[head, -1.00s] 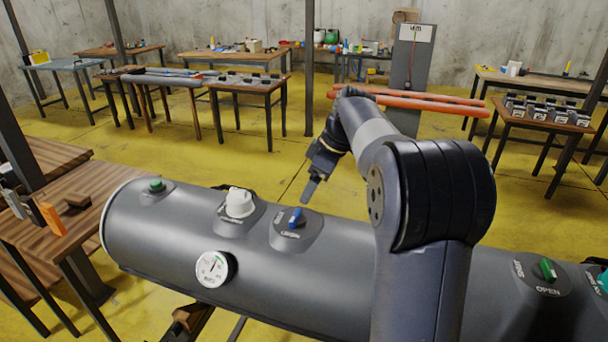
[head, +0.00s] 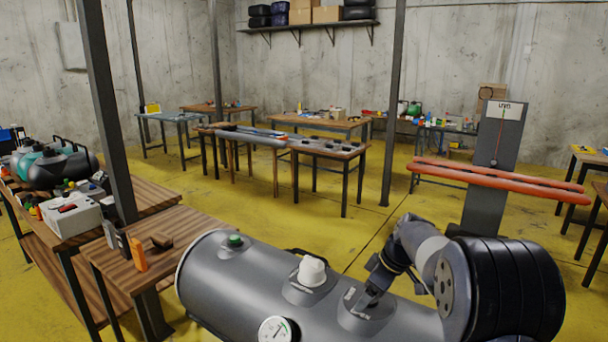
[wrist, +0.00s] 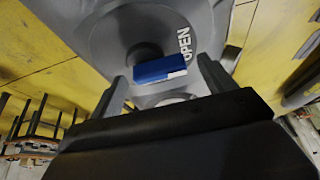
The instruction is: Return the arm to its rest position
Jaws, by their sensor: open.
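My arm is bent over a grey inflatable-boat tube (head: 225,285) in the head view. My gripper (head: 370,294) points down at a valve plate on the tube's top. In the wrist view, my gripper (wrist: 160,72) is open, with one finger on each side of a blue valve handle (wrist: 160,66). I cannot tell whether the fingers touch it. The handle lies across a round grey plate (wrist: 135,28) marked "OPEN". The gripper hides the handle in the head view.
A white cap (head: 312,270), a green valve (head: 235,240) and a pressure gauge (head: 276,331) sit on the tube. A wooden table (head: 185,237) stands at left. A grey post (head: 393,110) and orange tubes (head: 500,178) are behind. Yellow floor is open beyond.

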